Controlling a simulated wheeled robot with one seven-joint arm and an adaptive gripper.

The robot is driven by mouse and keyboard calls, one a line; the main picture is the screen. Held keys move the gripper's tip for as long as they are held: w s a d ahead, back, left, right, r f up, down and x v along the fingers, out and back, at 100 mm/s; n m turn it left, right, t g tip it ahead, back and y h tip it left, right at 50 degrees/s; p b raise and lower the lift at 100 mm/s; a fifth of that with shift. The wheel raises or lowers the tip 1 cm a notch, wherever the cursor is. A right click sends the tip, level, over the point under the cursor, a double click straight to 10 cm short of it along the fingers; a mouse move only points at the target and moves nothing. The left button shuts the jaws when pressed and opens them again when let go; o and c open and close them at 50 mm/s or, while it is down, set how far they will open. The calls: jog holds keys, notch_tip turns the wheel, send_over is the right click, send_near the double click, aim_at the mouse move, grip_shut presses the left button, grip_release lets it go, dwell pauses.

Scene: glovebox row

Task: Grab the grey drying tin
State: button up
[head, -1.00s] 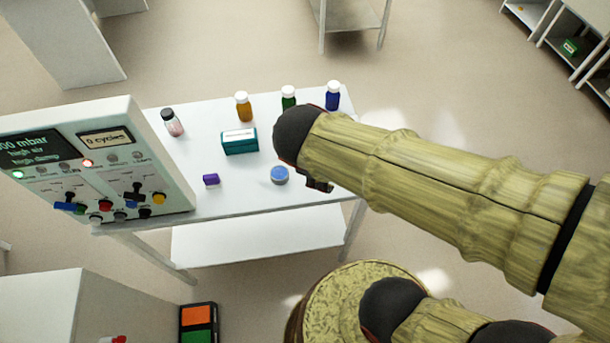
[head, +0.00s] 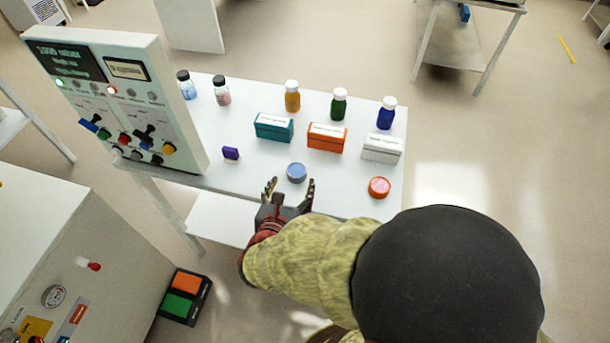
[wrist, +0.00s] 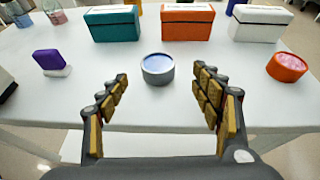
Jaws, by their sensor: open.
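The grey drying tin (head: 297,172) is a small round tin with a blue top, standing on the white table near its front edge. In the wrist view the tin (wrist: 157,69) is centred just beyond my fingertips, its grey side showing. My gripper (head: 290,184) is open and empty at the table's front edge, pointing at the tin. In the wrist view its fingers (wrist: 162,80) stand apart to the left and right, with the tin beyond the gap. I see no contact.
An orange round tin (head: 379,187) sits to the right and a purple item (head: 230,153) to the left. Teal (head: 274,128), orange (head: 327,138) and white (head: 382,148) boxes stand behind, with several bottles farther back. A control panel (head: 115,100) stands at the table's left.

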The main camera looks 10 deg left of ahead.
aim_at(295, 172)
jog(key=b+x, duration=0.3)
jog(key=x, duration=0.3)
jog(key=shift+w+a+f, duration=0.15)
jog(key=shift+f, duration=0.05)
jog(key=shift+w, duration=0.2)
jog(key=shift+c, duration=0.7)
jog(key=c, duration=1.1)
jog(key=shift+c, duration=0.2)
